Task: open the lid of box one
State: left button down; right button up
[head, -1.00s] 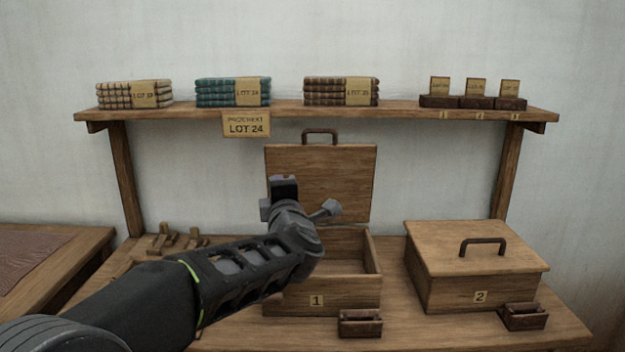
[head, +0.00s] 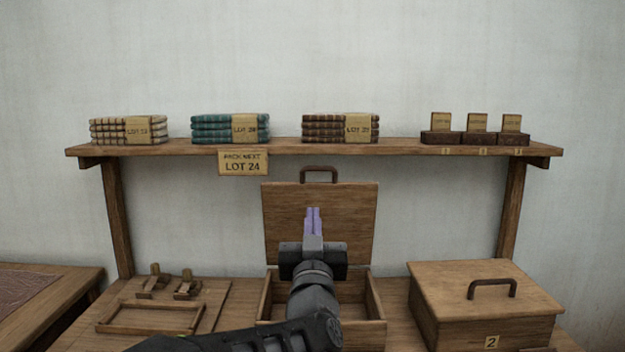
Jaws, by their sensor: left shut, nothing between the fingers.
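Box one (head: 376,307) stands on the table with its wooden lid (head: 355,208) raised upright at the back. A dark handle (head: 318,171) sits on the lid's top edge. My left gripper (head: 313,220) is in front of the raised lid and points up at it. Its purple-tipped fingers are shut with nothing between them. I cannot tell whether they touch the lid. My arm hides part of the box's front and inside. My right gripper is out of view.
Box two (head: 480,282) stands shut at the right. A shelf (head: 290,147) holds folded cloth stacks (head: 230,127) and tags in dark holders (head: 476,138). A LOT 24 sign (head: 243,162) hangs from it. A wooden frame (head: 150,318) and two small wooden pieces (head: 170,284) lie left.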

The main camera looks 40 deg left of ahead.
aim_at(312, 168)
pick_arm(q)
jog(key=p+x, duration=0.1)
jog(key=x, duration=1.2)
jog(key=shift+w+a+r+p, duration=0.1)
jog(key=shift+w+a+p, duration=0.1)
jog(key=shift+p, duration=0.2)
jog(key=w+a+r+p, duration=0.1)
jog(key=p, duration=0.2)
jog(key=w+r+g+p, duration=0.1)
jog(key=p, duration=0.2)
jog(key=shift+w+a+h, duration=0.15)
jog(key=shift+a+h, duration=0.2)
jog(key=shift+h, duration=0.05)
jog(key=w+a+g+h+p, duration=0.1)
jog(key=w+a+p, duration=0.3)
jog(key=p, duration=0.9)
jog(key=shift+w+a+f+g+h, duration=0.2)
jog(key=shift+w+f+g+h, duration=0.2)
jog(key=shift+w+g, duration=0.45)
